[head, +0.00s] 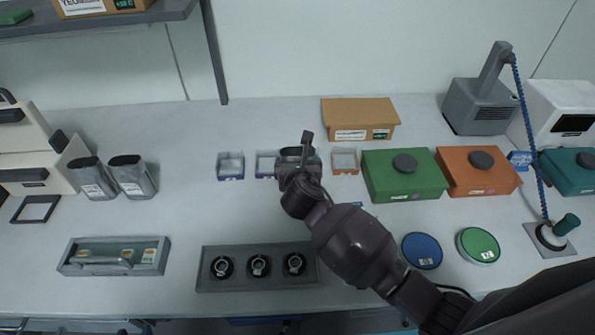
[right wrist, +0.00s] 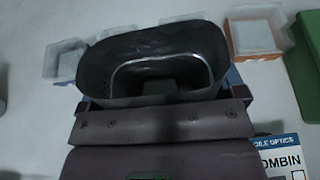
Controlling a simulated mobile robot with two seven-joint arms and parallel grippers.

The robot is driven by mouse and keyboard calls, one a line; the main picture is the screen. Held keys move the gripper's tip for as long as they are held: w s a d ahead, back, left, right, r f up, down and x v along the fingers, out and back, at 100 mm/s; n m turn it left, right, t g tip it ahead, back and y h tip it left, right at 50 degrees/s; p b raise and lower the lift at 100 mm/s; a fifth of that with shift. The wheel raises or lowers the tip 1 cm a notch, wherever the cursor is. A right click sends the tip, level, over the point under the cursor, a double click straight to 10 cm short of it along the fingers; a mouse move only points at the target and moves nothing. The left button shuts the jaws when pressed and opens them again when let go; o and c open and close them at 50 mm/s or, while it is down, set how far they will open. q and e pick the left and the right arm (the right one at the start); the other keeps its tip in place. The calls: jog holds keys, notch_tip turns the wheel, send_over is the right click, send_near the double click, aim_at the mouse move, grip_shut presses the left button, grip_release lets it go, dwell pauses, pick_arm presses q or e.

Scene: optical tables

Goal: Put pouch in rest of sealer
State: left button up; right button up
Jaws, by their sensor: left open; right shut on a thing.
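My right gripper (head: 298,165) is above the middle of the table, among a row of small clear trays. It is shut on a grey pouch (head: 298,152). In the right wrist view the pouch (right wrist: 103,75) is upright with its mouth open, just beyond the gripper's jaws (right wrist: 160,118). Two similar silver-grey pouches, one (head: 92,180) and another (head: 132,178), stand at the left. A pale machine (head: 35,155), seemingly the sealer, is at the left edge, partly cut off. A black square frame (head: 53,209), perhaps its rest, lies in front of it and looks empty. My left gripper is not visible.
Small trays (head: 230,168) flank the gripper. Green (head: 405,180) and orange (head: 480,178) boxes stand to the right, a cardboard box (head: 358,112) behind. A grey rack (head: 210,283) with three round holders and a long case (head: 70,262) lie in front. Clear table separates the trays from the standing pouches.

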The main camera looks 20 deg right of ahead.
jog(key=shift+f, duration=1.15)
jog(key=shift+f, duration=0.1)
jog(key=o, duration=1.1)
